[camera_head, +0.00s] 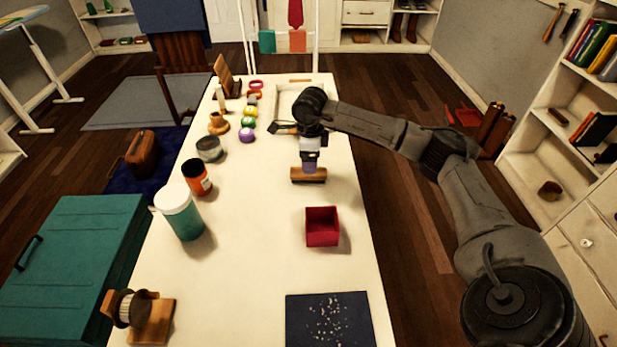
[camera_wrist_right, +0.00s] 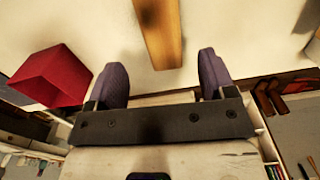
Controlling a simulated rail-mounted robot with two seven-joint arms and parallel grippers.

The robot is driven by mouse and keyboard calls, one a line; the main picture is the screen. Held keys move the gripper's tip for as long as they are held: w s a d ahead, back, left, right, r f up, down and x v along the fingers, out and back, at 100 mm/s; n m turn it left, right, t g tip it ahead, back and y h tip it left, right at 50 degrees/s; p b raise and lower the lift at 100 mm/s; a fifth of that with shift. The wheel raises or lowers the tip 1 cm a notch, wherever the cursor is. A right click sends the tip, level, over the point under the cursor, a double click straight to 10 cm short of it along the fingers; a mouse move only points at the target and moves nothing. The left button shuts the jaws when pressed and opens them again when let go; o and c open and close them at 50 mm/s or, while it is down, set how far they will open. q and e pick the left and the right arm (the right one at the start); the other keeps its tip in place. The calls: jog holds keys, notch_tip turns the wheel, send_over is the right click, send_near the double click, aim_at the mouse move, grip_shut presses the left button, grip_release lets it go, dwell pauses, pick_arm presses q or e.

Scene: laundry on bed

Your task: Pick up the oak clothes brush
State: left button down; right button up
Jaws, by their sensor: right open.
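The oak clothes brush (camera_head: 308,175) looks like a brown wooden bar lying on the white table, crosswise in the head view. My right gripper (camera_head: 309,165) points down at it from above and hides part of its upper side. In the right wrist view, the wooden bar (camera_wrist_right: 160,30) enters from the top edge, and its near end lies between and just beyond my two purple fingertips (camera_wrist_right: 163,75). The fingers are open, with visible gaps on both sides of the wood. Its far end is cut off there. My left gripper is not in view.
A red open box (camera_head: 322,227) stands nearer on the table, with a dark speckled mat (camera_head: 328,320) below it. A teal jar with a white lid (camera_head: 180,212) and an orange-dark jar (camera_head: 196,177) stand left. Table between brush and jars is clear.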

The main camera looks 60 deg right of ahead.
jog(key=shift+d+f+b, duration=0.1)
jog(key=shift+f+b, duration=1)
jog(key=shift+f, duration=1.75)
jog(key=shift+w, duration=0.1)
jog(key=c, duration=1)
jog(key=shift+r, duration=0.1)
